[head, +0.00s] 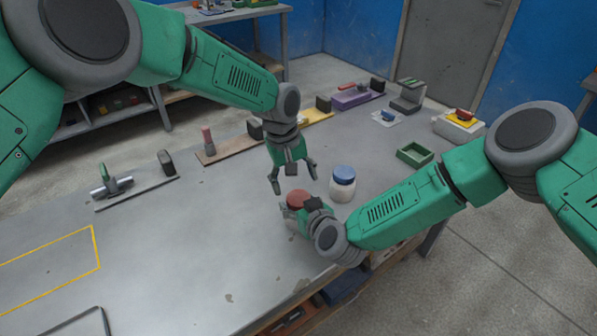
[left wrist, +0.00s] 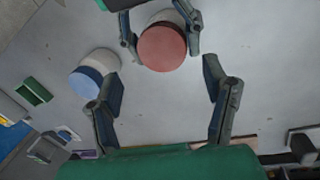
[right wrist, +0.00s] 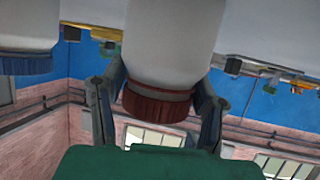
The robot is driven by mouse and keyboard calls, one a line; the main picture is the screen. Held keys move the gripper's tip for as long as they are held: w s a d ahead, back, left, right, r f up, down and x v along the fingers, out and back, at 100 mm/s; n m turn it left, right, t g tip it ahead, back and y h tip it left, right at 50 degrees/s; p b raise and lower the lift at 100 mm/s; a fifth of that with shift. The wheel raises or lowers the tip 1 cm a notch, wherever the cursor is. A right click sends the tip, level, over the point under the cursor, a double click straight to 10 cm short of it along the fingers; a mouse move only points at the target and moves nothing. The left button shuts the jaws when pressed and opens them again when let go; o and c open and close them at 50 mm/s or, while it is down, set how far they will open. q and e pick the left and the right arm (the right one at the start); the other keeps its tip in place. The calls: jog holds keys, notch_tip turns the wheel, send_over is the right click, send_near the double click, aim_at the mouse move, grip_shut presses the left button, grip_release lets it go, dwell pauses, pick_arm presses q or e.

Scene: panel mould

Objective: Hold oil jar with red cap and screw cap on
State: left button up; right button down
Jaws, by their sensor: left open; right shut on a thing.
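The oil jar's red cap (head: 298,197) sits on top of its pale jar body (right wrist: 170,40). I cannot tell how tightly it is seated. The jar stands on the bench, partly hidden by my right gripper (head: 308,206) in the head view. In the right wrist view, the fingers of my right gripper (right wrist: 157,100) are on both sides of the jar near the cap. My left gripper (head: 294,184) points down, open and empty, just above the red cap. In the left wrist view, the red cap (left wrist: 163,48) lies beyond the open fingers (left wrist: 160,72), apart from them.
A white jar with a blue cap (head: 343,178) stands close by on the right. A green tray (head: 414,155) is farther right. Several tools and blocks line the bench's back edge.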

aim_at(299, 197)
pick_arm(q)
jog(key=n, duration=0.4)
jog(key=shift+d+r+y, duration=0.1)
jog(key=shift+r+y, duration=0.15)
jog(key=shift+y, duration=0.05)
pick_arm(e)
jog(key=shift+f, duration=0.15)
pick_arm(q)
jog(key=n, duration=0.4)
jog(key=shift+d+r+n+y, duration=0.1)
jog(key=shift+r+n+y, duration=0.2)
jog(key=shift+n, duration=0.1)
jog(key=n, duration=0.3)
jog(key=shift+d+r+n, duration=0.15)
jog(key=shift+r+n, duration=0.15)
jog(key=shift+n, duration=0.1)
jog(key=n, duration=0.3)
jog(key=shift+d+r+n+y, duration=0.15)
jog(key=shift+r+n+y, duration=0.2)
jog(key=shift+n+y, duration=0.05)
pick_arm(e)
jog(key=shift+d, duration=0.1)
pick_arm(q)
jog(key=shift+f, duration=4.05)
pick_arm(e)
jog(key=shift+s, duration=0.1)
